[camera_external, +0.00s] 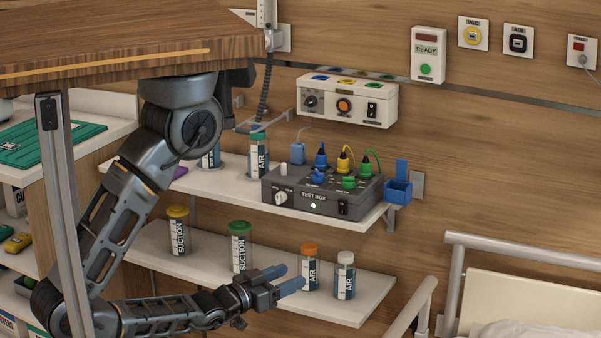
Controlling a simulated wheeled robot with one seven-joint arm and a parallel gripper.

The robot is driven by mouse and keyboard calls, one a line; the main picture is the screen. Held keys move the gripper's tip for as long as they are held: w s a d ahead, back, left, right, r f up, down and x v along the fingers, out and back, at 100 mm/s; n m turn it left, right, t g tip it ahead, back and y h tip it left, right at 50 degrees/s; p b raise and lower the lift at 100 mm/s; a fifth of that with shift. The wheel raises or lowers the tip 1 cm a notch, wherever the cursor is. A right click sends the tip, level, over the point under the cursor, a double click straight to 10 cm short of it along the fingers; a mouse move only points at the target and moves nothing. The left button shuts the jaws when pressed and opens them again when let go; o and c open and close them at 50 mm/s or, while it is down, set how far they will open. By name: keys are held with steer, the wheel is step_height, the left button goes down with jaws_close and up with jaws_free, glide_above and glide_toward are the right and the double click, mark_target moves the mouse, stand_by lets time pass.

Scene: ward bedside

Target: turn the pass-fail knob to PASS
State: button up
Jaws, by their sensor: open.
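The dark grey test box (321,204) stands on the upper wall shelf. A white knob (281,197) sits at the left of its front face, with a small lit lamp and a black switch to the right. My gripper (284,279) is low, in front of the lower shelf, below the test box and apart from both knobs. Its bluish fingers are spread, with nothing visibly held.
Jars stand on the lower shelf (350,312), including an orange-lidded one (309,270) close to my fingertips and a white-lidded one (345,276). Coloured plugs with cables stand on the test box. A blue bin (398,191) is at its right. A bed rail (520,253) stands at right.

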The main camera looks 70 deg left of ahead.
steer(key=w+a+f+n+y+b, duration=0.1)
steer(key=w+a+f+n+y, duration=0.15)
steer(key=a, duration=0.55)
steer(key=w+a+f+n+y+b, duration=0.1)
steer(key=w+a+y, duration=0.15)
steer(key=a, duration=0.55)
steer(key=n+g+y+b, duration=0.1)
steer(key=n+y, duration=0.1)
steer(key=y, duration=0.2)
glide_toward(278, 201)
steer(key=shift+p+x, duration=0.35)
steer(key=shift+x, duration=4.05)
steer(key=shift+c, duration=0.5)
jaws_close()
